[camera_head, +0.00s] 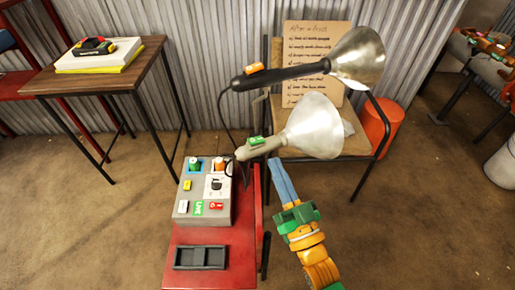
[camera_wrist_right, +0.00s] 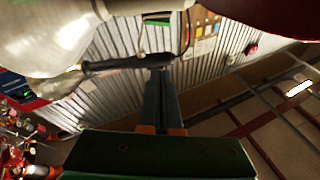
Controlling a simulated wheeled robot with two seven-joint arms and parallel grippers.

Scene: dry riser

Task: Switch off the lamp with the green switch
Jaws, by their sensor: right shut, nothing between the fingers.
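The lamp with the green switch (camera_head: 257,141) has a grey-beige handle (camera_head: 249,150) and a pale metal shade (camera_head: 314,127) facing right. A second lamp above it has a black handle (camera_head: 290,73), an orange switch (camera_head: 254,68) and a silver shade (camera_head: 358,60). My right gripper (camera_head: 275,163) is shut and empty, with its blue fingers pointing up just below the lower lamp, right of the green switch. In the right wrist view the gripper (camera_wrist_right: 158,72) shows below the green switch (camera_wrist_right: 157,20), apart from it in the picture. My left gripper is not in view.
A grey control box (camera_head: 216,186) stands on a red table (camera_head: 212,238) with a dark tray (camera_head: 200,257). A chair behind the lamps bears a handwritten board (camera_head: 304,40). An orange bin (camera_head: 381,122) stands right. A wooden table (camera_head: 97,75) is at left.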

